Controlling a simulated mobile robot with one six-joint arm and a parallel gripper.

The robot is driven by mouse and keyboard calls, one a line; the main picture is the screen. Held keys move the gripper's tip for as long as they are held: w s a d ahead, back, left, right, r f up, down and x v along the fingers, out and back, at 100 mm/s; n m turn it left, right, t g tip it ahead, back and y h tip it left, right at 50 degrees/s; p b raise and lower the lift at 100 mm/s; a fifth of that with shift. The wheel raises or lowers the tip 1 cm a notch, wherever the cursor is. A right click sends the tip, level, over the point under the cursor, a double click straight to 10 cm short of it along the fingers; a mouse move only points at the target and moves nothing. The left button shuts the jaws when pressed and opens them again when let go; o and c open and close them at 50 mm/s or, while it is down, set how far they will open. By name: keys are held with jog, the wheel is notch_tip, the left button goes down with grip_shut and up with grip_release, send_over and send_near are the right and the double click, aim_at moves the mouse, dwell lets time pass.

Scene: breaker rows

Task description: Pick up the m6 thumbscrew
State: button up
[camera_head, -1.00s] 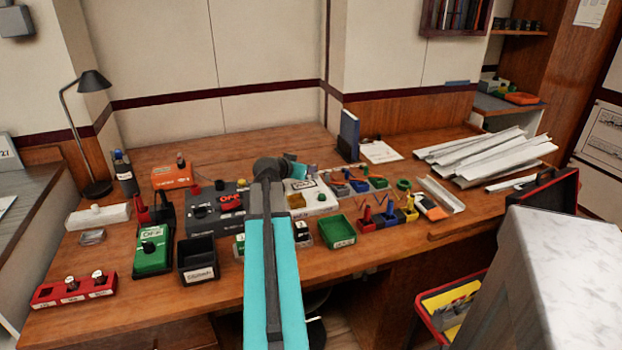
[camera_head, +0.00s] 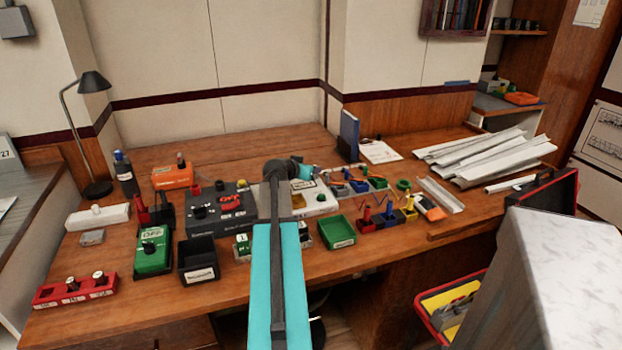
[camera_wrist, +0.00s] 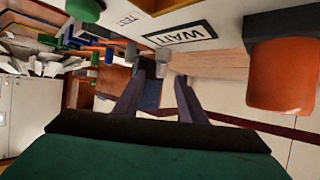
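I cannot make out the m6 thumbscrew with certainty in either view. My gripper (camera_wrist: 152,74) shows in the wrist view with its two dark fingers apart. Small grey shapes show at the fingertips; I cannot tell whether they are finger pads or a small part beyond them. A white box (camera_wrist: 218,18) with "WAIT" and "TEST" labels lies close by at the top of the wrist view. In the head view this white box (camera_head: 325,207) stands right of my arm, which hides part of it. My gripper's tips are hard to see there.
An orange knob (camera_wrist: 283,78) stands out close at the right of the wrist view. Near the box in the head view are a dark switch box (camera_head: 205,218), a green bin (camera_head: 338,232) and coloured holders (camera_head: 385,217). The back of the bench (camera_head: 225,155) is clear.

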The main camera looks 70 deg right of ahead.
jog(key=shift+x, duration=1.35)
grip_shut()
